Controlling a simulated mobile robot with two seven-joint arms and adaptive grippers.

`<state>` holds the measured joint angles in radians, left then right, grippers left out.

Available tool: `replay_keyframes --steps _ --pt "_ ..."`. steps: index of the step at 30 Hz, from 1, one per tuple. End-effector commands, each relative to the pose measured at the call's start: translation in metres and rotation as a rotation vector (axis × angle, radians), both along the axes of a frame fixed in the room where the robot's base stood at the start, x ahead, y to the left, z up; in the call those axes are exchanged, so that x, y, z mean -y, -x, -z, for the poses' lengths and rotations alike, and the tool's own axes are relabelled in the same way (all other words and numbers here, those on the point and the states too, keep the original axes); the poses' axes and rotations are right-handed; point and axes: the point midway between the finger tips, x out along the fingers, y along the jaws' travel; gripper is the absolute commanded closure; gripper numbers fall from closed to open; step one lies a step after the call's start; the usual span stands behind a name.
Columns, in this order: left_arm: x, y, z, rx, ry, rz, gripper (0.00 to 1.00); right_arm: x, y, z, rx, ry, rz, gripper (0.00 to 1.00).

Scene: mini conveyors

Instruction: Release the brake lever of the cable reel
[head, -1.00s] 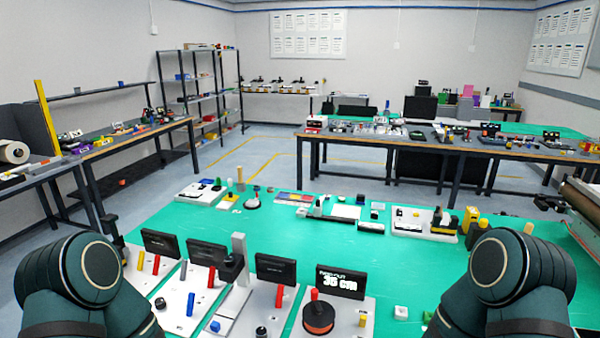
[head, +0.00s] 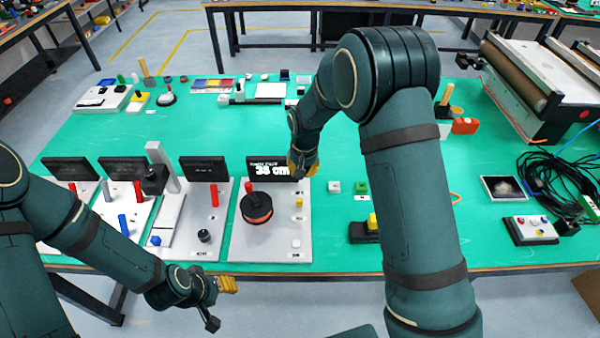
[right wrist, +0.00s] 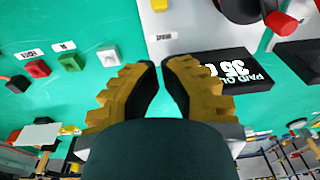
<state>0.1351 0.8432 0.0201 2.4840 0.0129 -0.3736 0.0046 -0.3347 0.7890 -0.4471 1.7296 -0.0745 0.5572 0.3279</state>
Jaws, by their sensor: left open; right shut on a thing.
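The cable reel (head: 257,208), black with an orange-red band and a red crank knob (head: 249,187), sits on a pale panel (head: 270,245) before a lit display reading 35 cm. A small yellow lever (head: 299,202), apparently the brake lever, stands right of the reel; its yellow top (right wrist: 159,5) shows in the right wrist view. My right gripper (head: 300,168) is behind the lever, at the display's right edge, apart from the lever. Its yellow fingers (right wrist: 162,66) are nearly together; whatever they grip is not visible. My left gripper (head: 222,300) is open at the table's front edge.
Similar panels with displays and coloured handles (head: 214,195) stand left of the reel. A white block (head: 334,186) and a green block (head: 361,187) lie to its right. Black cables (head: 550,175) cover the right side. The green table (head: 220,125) behind the displays is mostly clear.

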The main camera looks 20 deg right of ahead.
Motion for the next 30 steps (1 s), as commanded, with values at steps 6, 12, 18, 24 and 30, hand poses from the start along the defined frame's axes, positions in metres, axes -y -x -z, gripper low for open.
replay_keyframes --steps 6,12,18,24,30 --pt "0.000 0.000 -0.003 0.000 0.000 0.000 0.53 0.004 -0.016 -0.026 -0.001 0.035 0.022 1.00" --pt "0.000 0.000 -0.001 -0.001 0.000 -0.001 0.53 0.005 -0.018 0.000 -0.003 0.034 0.022 1.00" --pt "0.000 0.000 0.002 -0.001 -0.001 0.000 0.53 0.007 -0.023 0.040 -0.003 0.034 0.022 1.00" --pt "0.000 0.000 0.003 -0.001 -0.001 0.000 0.53 0.006 -0.024 0.075 -0.002 0.032 0.021 1.00" --pt "0.000 0.000 0.000 0.000 -0.001 0.000 0.53 -0.001 0.000 0.080 0.000 0.033 0.020 1.00"
